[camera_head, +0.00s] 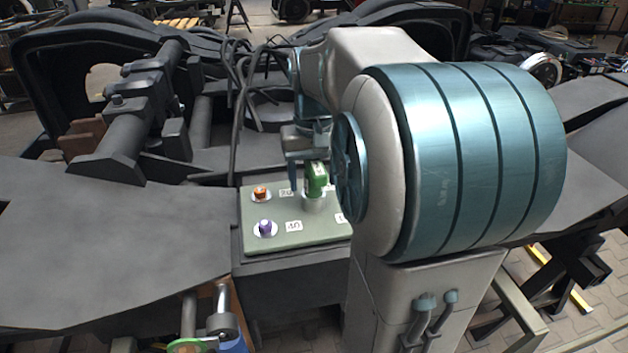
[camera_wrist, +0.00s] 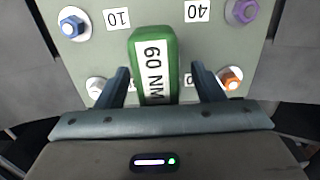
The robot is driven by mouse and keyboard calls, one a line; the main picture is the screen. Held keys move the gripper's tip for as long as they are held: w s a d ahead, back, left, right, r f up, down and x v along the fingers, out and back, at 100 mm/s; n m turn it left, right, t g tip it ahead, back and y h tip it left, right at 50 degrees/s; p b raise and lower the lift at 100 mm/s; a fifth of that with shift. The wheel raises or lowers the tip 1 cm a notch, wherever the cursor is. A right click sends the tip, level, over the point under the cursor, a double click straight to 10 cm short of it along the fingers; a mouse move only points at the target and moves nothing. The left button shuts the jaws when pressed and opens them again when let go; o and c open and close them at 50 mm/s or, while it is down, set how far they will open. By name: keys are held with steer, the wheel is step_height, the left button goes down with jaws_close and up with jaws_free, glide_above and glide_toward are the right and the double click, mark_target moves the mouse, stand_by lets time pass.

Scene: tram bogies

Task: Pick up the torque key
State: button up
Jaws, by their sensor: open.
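The torque key is a green block labelled "60 NM" (camera_wrist: 154,65). It stands upright on the pale green panel (camera_wrist: 186,75) in the wrist view, and in the head view it shows as a green block (camera_head: 316,178) on a grey round base. My gripper (camera_wrist: 165,84) is open, with one dark finger on each side of the green key. There is a visible gap on both sides in the wrist view. In the head view my arm hides the right part of the panel, and the gripper (camera_head: 306,172) is partly hidden.
On the panel are an orange bolt (camera_head: 261,193), a purple bolt (camera_head: 265,228) and a blue bolt (camera_wrist: 72,26), with white number labels (camera_head: 293,226). Another pale bolt (camera_wrist: 96,87) is near the left finger. Dark cables (camera_head: 238,110) and bogie frame parts surround the panel.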

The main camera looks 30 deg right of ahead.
jaws_close()
steer(key=shift+r, duration=0.2)
